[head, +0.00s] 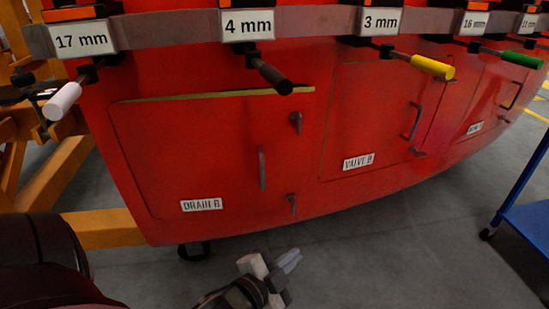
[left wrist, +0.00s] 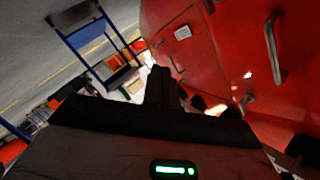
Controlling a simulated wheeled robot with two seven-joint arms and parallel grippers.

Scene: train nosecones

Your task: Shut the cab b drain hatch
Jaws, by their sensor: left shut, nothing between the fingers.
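The cab b drain hatch (head: 210,150) is a red panel labelled DRAIN B (head: 201,205) in the head view. It has a vertical grey handle (head: 262,170) near its right side. Two small latches, an upper one (head: 296,122) and a lower one (head: 292,204), sit by its right edge. A pale yellowish strip shows along its top edge; I cannot tell whether the panel is fully flush. My left gripper (head: 287,262) is shut and empty, below and in front of the hatch, apart from it. It also shows in the left wrist view (left wrist: 161,88). My right gripper is not in view.
The VALVE B hatch (head: 378,120) is to the right. A rail with size labels (head: 300,25) and coloured-handled tools, including a yellow one (head: 432,67), crosses above. A blue cart (head: 528,215) stands at right, an orange frame (head: 50,175) at left. Grey floor (head: 400,265) is clear.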

